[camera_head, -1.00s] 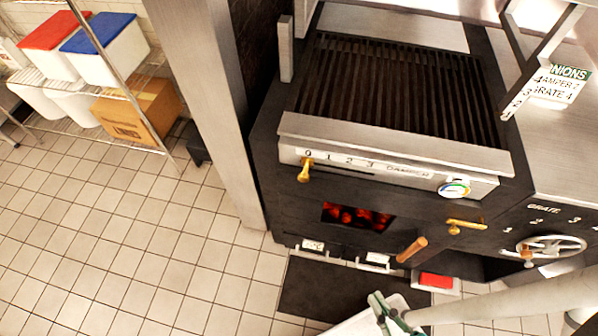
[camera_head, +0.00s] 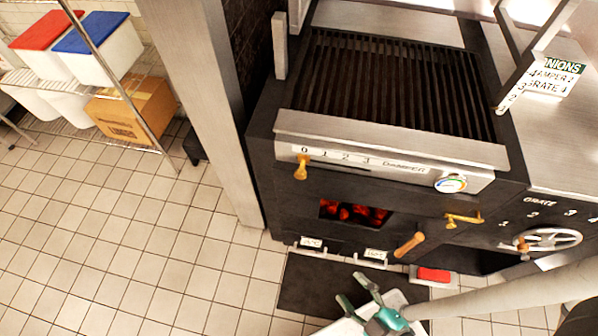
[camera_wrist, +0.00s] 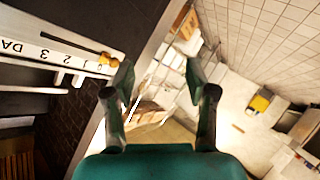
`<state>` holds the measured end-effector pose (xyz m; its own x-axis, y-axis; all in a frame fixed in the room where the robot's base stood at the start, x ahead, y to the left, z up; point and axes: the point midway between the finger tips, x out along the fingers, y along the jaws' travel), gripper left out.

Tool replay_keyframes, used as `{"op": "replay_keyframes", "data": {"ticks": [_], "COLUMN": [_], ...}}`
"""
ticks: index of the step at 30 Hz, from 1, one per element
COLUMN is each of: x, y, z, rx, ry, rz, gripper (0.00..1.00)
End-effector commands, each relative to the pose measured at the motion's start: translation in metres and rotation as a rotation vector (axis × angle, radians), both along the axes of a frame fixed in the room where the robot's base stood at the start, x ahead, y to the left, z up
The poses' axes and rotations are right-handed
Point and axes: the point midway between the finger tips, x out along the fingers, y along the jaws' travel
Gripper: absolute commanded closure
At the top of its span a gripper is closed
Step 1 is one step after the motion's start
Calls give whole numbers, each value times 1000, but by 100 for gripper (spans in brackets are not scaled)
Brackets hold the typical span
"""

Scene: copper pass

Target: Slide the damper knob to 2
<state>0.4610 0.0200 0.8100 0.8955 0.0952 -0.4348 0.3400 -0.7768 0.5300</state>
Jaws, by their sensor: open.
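The brass damper knob (camera_head: 301,168) sits at the 0 end of the damper scale (camera_head: 345,161), which is marked 0, 1, 2, 3 on the grill's front. In the wrist view the knob (camera_wrist: 109,58) shows at the end of its slot, just left of the left finger. My gripper (camera_head: 354,290) is open and empty. In the head view it is low in front of the grill, below and right of the knob and apart from it. In the wrist view my gripper (camera_wrist: 158,80) has its two fingers spread.
The grill's glowing firebox opening (camera_head: 352,213) is below the scale. A wooden handle (camera_head: 409,244) and a brass latch (camera_head: 463,220) stick out at the right. A grate wheel (camera_head: 548,241) is further right. A steel post (camera_head: 205,110) stands left; tiled floor is clear beyond.

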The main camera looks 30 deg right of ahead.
Motion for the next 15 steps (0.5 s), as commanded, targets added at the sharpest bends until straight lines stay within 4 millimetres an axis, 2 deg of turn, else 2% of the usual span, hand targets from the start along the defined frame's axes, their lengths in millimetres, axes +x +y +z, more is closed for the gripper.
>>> {"op": "replay_keyframes", "data": {"ticks": [3, 7, 11, 15], "x": [23, 49, 79, 113], "y": [2, -1, -5, -8], "z": [-27, -50, -63, -64], "rx": [-274, -584, -891, -1215], "ry": [29, 56, 75, 98], "rz": [132, 253, 346, 411], "gripper": [44, 44, 44, 44]}}
